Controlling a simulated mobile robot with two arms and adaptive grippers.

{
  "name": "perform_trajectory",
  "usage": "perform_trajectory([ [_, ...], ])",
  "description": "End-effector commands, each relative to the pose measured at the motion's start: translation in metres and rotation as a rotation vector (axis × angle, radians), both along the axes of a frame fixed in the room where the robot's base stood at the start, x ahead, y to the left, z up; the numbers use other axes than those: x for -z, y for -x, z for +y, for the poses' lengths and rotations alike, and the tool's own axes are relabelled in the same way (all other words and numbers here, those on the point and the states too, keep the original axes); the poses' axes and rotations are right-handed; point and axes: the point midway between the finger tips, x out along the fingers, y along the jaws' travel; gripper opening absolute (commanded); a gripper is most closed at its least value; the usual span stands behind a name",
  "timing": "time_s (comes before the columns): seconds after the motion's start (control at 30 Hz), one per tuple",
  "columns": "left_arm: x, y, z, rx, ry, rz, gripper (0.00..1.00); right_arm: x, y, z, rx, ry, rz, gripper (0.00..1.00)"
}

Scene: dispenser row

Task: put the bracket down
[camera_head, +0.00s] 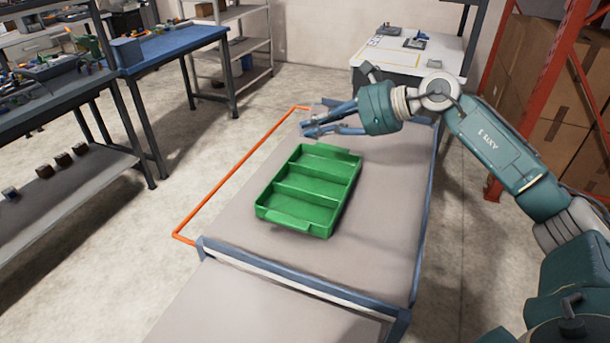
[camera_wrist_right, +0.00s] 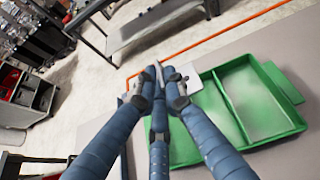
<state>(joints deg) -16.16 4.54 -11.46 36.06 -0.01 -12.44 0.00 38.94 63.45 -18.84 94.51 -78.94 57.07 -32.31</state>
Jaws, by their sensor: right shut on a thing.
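My right gripper (camera_head: 308,128) is over the far end of the grey worktop, just beyond the green tray (camera_head: 263,213). Its blue fingers are closed together around a small light-grey piece, which I take to be the bracket (camera_wrist_right: 170,73). In the right wrist view, the fingertips (camera_wrist_right: 163,80) hide most of this piece, so its full shape cannot be told. The gap between it and the worktop is unclear. The green tray has three compartments, all empty. My left gripper is in neither view.
The worktop (camera_head: 245,226) is bare around the tray. An orange rail (camera_head: 240,165) runs along its left side. A blue table (camera_head: 175,42) and shelves stand at the back left. A white table (camera_head: 430,58) stands behind, and red racking with cartons (camera_head: 540,120) at right.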

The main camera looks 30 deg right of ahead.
Motion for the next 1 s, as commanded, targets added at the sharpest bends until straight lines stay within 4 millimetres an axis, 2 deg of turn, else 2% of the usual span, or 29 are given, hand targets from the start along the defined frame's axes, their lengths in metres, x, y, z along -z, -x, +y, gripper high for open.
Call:
perform_trajectory([
  [0.07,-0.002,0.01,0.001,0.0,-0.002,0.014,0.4,-0.011,-0.006,-0.008,0.015,-0.001,-0.004,0.0],
  [0.17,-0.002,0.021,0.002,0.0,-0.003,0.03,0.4,-0.008,-0.009,-0.012,0.021,-0.002,-0.001,0.0],
  [0.37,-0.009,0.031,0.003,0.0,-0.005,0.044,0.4,0.037,-0.008,-0.012,0.023,-0.003,0.005,0.0],
  [0.6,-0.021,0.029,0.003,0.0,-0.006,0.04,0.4,0.099,-0.008,-0.011,0.023,-0.005,0.002,0.0],
  [0.7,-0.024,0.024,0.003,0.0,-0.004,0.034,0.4,0.12,-0.009,-0.011,0.024,-0.005,-0.002,0.0],
  [1.0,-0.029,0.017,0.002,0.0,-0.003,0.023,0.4,0.153,-0.009,-0.011,0.023,-0.003,-0.002,0.0],
])
